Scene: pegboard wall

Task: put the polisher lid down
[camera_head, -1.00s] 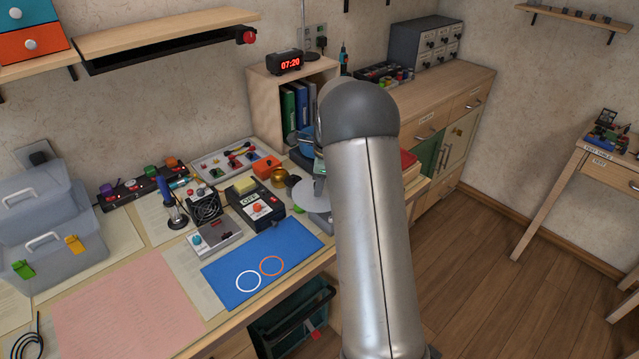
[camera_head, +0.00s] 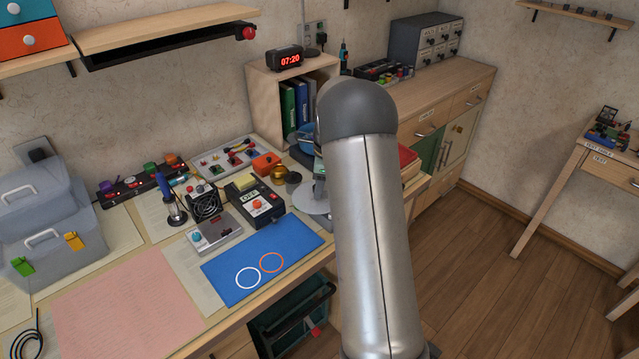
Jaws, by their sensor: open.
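A grey round disc (camera_head: 308,200), which looks like the polisher lid, lies low and about level at the back right of the bench. Its right part is hidden behind my arm. A grey shape shows under or behind its edge, but I cannot tell whether the disc rests on it. My gripper is hidden behind my large silver arm link, so its fingers and their distance from the disc do not show.
Left of the disc are a black box (camera_head: 257,205) with a red button, a brass pot (camera_head: 275,172) and a dark round piece (camera_head: 293,178). A blue mat (camera_head: 235,277) with two printed rings lies in front, clear. A bookshelf (camera_head: 262,105) stands behind.

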